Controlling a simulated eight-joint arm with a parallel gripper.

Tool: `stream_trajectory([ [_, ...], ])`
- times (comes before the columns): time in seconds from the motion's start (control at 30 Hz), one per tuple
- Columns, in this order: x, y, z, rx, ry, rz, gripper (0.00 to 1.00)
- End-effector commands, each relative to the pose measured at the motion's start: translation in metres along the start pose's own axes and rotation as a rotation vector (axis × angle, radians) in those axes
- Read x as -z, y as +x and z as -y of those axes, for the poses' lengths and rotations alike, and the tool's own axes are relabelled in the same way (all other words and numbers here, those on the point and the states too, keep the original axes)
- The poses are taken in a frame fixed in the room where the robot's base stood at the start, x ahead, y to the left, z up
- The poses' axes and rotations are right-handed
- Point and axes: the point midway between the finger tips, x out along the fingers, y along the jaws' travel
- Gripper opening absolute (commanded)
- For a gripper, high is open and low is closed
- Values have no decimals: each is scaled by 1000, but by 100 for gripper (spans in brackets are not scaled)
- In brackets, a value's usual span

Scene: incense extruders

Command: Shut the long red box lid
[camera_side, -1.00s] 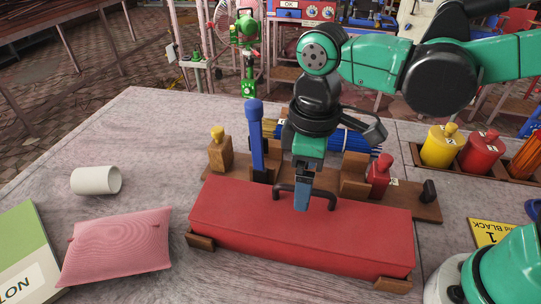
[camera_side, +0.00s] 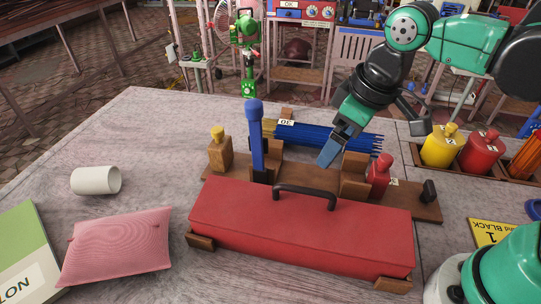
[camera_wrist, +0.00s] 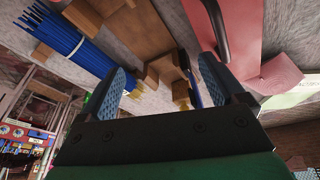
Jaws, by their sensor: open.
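The long red box (camera_side: 290,235) lies across the front of the table between small wooden blocks. Its red lid (camera_side: 240,200) lies flat, with no open gap visible from this side. A dark arched handle (camera_side: 305,190) stands on the lid. The handle also shows at the top of the wrist view (camera_wrist: 216,22). My gripper (camera_side: 327,153) is behind the box, above the wooden rack and clear of the handle. In the wrist view, its two blue-padded fingers (camera_wrist: 165,80) are apart with nothing held between them.
Behind the box, a wooden rack (camera_side: 410,204) holds a blue upright post (camera_side: 256,140) and a red bottle (camera_side: 378,175). Blue sticks (camera_side: 325,136) lie behind it. A pink pillow (camera_side: 115,248) and white cylinder (camera_side: 96,181) lie left. Yellow (camera_side: 440,148) and red (camera_side: 480,153) bottles stand right.

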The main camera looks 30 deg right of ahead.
Motion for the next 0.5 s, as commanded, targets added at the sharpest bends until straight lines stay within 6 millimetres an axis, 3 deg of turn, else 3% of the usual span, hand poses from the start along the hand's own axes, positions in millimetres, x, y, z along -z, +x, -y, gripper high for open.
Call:
stream_trajectory([
  [0.1,-16,1,-32,-65,194,-146,89],
  [0.27,-29,2,-56,-126,354,-283,87],
  [0.37,-28,-1,-58,-132,365,-309,58],
  [0.5,-6,-25,-24,-73,192,-247,18],
])
